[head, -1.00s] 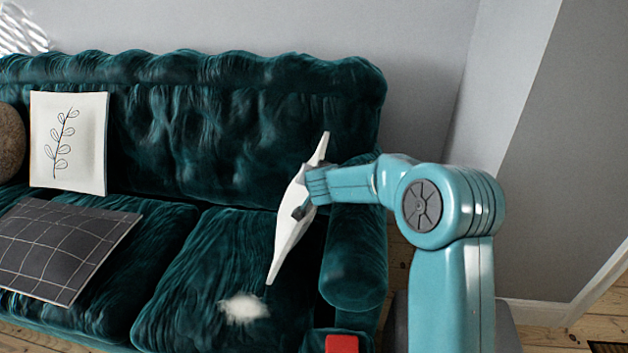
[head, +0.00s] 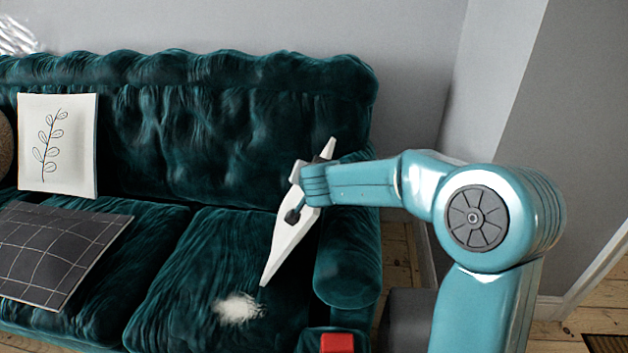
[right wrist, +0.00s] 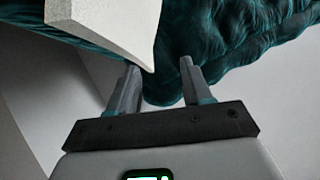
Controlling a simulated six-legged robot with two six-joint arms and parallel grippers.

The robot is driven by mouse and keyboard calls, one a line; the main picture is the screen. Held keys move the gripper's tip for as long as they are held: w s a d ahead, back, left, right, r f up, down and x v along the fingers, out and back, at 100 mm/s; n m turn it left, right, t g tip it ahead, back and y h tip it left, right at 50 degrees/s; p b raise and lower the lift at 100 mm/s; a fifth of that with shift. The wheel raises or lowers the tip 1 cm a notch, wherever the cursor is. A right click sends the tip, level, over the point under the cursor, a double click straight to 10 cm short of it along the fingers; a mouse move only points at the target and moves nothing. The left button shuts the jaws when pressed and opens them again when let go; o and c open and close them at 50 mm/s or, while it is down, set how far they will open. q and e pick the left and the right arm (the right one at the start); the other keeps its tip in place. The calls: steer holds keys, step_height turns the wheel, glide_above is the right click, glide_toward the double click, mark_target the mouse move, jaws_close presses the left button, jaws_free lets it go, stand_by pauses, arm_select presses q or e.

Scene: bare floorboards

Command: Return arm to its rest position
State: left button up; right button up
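My right gripper (head: 294,197) is over the right seat of the green sofa, beside its right armrest, at the end of the teal arm from the right. A white cushion (head: 282,240) stands tilted there, seen nearly edge-on, with a dark finger in front of it. In the right wrist view the two fingers (right wrist: 160,80) are apart with nothing clearly between them. The white cushion (right wrist: 105,25) fills the upper left there and overlaps the left fingertip. Whether it touches the gripper I cannot tell. My left gripper is not in view.
The green sofa (head: 190,140) carries a leaf-print cushion (head: 57,145) and a dark grid-pattern cushion (head: 60,255) at left. A white fluffy patch (head: 238,308) lies on the right seat. A red block (head: 337,343) is by the armrest's front. Grey walls stand behind and right.

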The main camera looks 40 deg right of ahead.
steer(key=v, duration=0.8)
steer(key=shift+s+r, duration=0.2)
